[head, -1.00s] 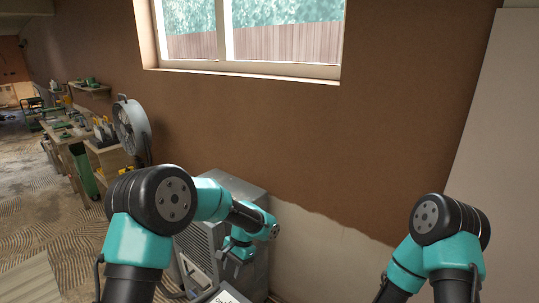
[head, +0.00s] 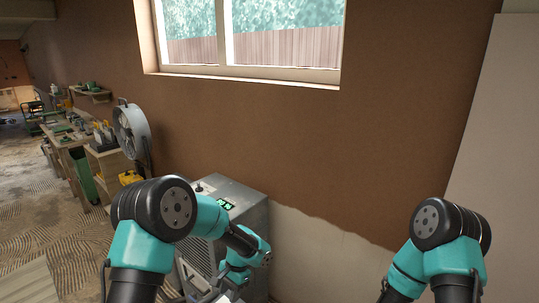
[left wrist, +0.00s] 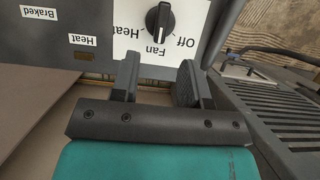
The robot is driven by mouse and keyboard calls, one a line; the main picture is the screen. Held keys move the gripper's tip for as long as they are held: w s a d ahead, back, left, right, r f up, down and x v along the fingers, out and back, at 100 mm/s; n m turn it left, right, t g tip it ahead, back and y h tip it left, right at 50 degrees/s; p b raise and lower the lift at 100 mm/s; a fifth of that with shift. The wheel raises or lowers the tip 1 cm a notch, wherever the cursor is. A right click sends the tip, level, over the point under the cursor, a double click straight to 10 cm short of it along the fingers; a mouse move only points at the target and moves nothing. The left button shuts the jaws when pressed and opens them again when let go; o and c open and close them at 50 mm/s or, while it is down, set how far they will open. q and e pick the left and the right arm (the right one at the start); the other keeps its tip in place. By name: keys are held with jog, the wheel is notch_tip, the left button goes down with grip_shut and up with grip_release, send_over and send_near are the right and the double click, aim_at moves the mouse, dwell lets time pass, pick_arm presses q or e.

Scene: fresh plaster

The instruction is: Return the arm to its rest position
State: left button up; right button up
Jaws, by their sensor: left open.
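My left arm reaches in from the lower left in the head view, and its wrist hangs in front of a grey box-shaped machine. The left gripper shows best in the left wrist view (left wrist: 157,82), open, with nothing between its two dark fingers. Just beyond the fingertips is a white label panel (left wrist: 132,48) with a black knob (left wrist: 160,20). The knob's white mark points to the word "Fan". I cannot tell whether a finger touches the panel. My right arm (head: 440,250) stands at the lower right; its gripper is out of the picture.
A round fan (head: 131,132) and a cluttered workbench (head: 72,133) are at the left. A window (head: 250,40) is above.

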pick_arm(q)
jog(key=x, duration=0.6)
jog(key=shift+a+f, duration=0.15)
jog(key=shift+f, duration=0.1)
jog(key=shift+f+n, duration=0.2)
jog(key=shift+n, duration=0.1)
jog(key=n, duration=0.1)
jog(key=n+h, duration=0.1)
jog(key=n, duration=0.1)
jog(key=shift+a+g, duration=0.3)
jog(key=n, duration=0.2)
jog(key=n+h, duration=0.1)
jog(key=shift+w+a+n+h, duration=0.1)
jog(key=shift+a+n+h, duration=0.05)
jog(key=shift+n+h, duration=0.2)
jog(key=m+y, duration=0.1)
jog(key=m, duration=0.3)
jog(key=d+m+y, duration=0.1)
jog(key=m, duration=0.2)
jog(key=shift+y, duration=0.35)
jog(key=shift+s+v, duration=0.15)
jog(key=shift+v, duration=0.85)
jog(key=shift+s+v, duration=0.15)
jog(key=shift+v, duration=0.85)
